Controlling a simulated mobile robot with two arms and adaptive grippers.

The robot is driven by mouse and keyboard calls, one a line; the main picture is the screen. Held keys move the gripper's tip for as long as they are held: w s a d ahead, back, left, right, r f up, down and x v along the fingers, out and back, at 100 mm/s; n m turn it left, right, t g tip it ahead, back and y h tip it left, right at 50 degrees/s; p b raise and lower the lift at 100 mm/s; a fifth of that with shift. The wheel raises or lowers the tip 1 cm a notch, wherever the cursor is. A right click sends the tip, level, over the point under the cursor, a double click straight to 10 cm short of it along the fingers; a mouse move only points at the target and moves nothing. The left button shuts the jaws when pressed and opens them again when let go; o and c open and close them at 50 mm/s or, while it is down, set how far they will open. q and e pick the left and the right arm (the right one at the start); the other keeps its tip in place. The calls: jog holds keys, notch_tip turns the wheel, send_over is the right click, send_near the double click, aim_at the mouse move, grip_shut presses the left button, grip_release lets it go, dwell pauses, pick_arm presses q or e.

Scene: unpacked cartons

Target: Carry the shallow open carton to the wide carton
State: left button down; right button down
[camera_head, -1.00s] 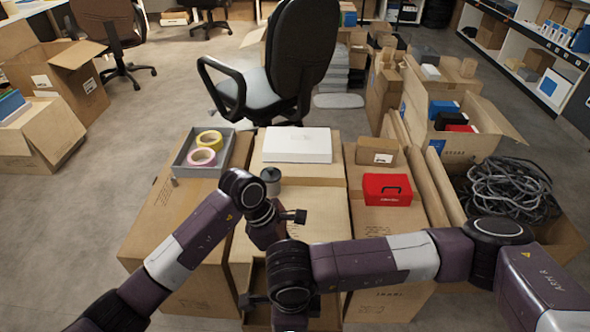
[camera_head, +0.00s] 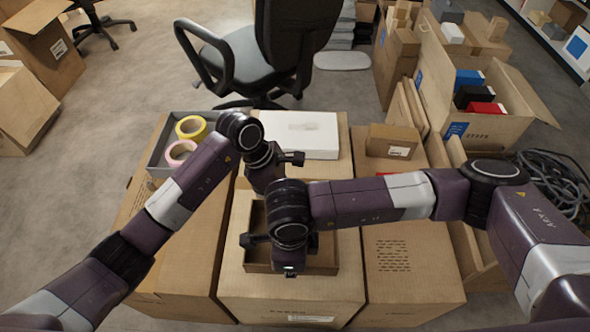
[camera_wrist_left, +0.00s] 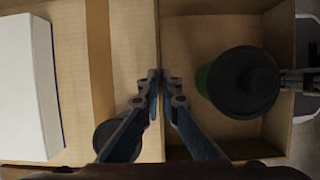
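The shallow open carton (camera_head: 325,258) is a low brown box on the front of the middle closed carton (camera_head: 290,290). It also shows in the left wrist view (camera_wrist_left: 275,28). My left gripper (camera_wrist_left: 160,88) is closed with its fingertips on both sides of the carton's far wall. In the head view its fingers are hidden under the wrist. Closed cartons stand left (camera_head: 195,245) and right (camera_head: 410,250) of the middle one. I cannot tell which carton is the wide one.
A white box (camera_head: 305,135) lies behind my left gripper. A grey tray (camera_head: 158,155) holds tape rolls. A small brown box (camera_head: 393,140) and an open carton (camera_head: 490,125) with boxes stand right. A chair (camera_head: 240,65) stands behind.

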pick_arm(q)
jog(key=shift+w+r, duration=0.1)
jog(key=shift+s+r, duration=0.1)
jog(key=shift+s, duration=0.15)
pick_arm(e)
jog(key=shift+s+r, duration=0.15)
pick_arm(q)
jog(key=shift+f, duration=0.25)
pick_arm(e)
jog(key=shift+f, duration=0.25)
